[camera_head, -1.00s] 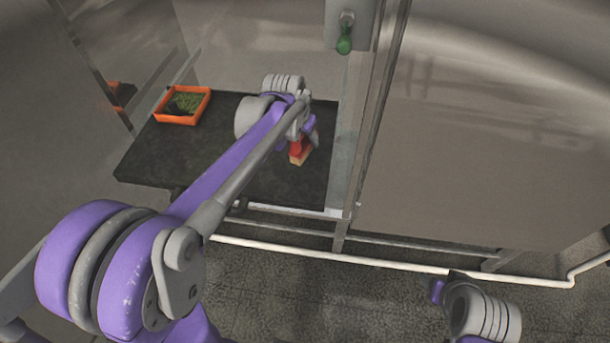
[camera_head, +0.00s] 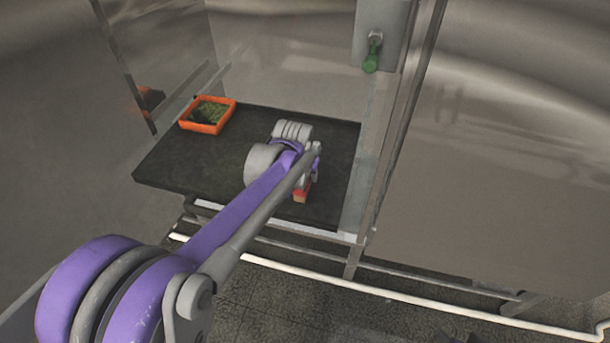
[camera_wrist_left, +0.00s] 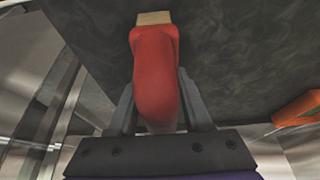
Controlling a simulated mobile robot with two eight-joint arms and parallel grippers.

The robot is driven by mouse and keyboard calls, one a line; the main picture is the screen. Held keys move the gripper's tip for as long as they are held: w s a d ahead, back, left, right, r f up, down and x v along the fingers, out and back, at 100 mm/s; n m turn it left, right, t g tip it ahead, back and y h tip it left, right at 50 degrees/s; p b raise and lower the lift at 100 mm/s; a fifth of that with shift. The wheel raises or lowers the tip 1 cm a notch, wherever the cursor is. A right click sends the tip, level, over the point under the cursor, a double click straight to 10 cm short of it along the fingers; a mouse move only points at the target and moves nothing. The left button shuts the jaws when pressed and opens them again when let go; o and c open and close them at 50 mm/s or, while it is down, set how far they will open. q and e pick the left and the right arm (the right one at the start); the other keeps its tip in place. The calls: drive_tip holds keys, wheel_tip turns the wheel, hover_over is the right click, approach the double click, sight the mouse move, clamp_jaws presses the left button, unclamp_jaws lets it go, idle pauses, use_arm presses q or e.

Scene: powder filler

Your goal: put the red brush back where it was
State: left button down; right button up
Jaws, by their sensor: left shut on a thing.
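The red brush (camera_wrist_left: 155,75) has a red handle and a pale wooden end. In the left wrist view it lies between the two dark fingers of my left gripper (camera_wrist_left: 158,95), which is shut on it. In the head view, part of the brush (camera_head: 301,193) shows below my left gripper (camera_head: 306,176), over the right part of the dark tabletop (camera_head: 185,163). My wrist hides most of it there. I cannot tell whether the brush touches the tabletop. My right gripper is not in view.
An orange tray (camera_head: 201,128) with green contents sits at the tabletop's back left; its edge shows in the wrist view (camera_wrist_left: 298,110). A metal post (camera_head: 365,175) stands at the right. A green knob (camera_head: 371,60) hangs above. The left tabletop is clear.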

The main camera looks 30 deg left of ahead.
use_arm(q)
drive_tip(key=shift+f, duration=0.15)
drive_tip(key=shift+f, duration=0.2)
drive_tip(key=shift+c, duration=1.7)
unclamp_jaws()
drive_tip(key=shift+r, duration=0.1)
drive_tip(key=shift+r, duration=0.2)
drive_tip(key=p+v, duration=0.1)
drive_tip(key=v, duration=1)
drive_tip(key=shift+r, duration=0.15)
drive_tip(key=shift+s+d+r, duration=0.1)
drive_tip(key=shift+s+r, duration=0.1)
drive_tip(key=shift+s, duration=0.05)
drive_tip(key=s+d+f+m, duration=0.1)
drive_tip(key=s+d+f, duration=0.3)
drive_tip(key=s+f, duration=0.2)
drive_tip(key=s+d+f+m+t+h, duration=0.1)
drive_tip(key=s+d+f, duration=0.4)
drive_tip(key=s, duration=0.5)
drive_tip(key=shift+s+d+f+m, duration=0.2)
drive_tip(key=shift+s+f+m, duration=0.1)
drive_tip(key=shift+f+m, duration=0.15)
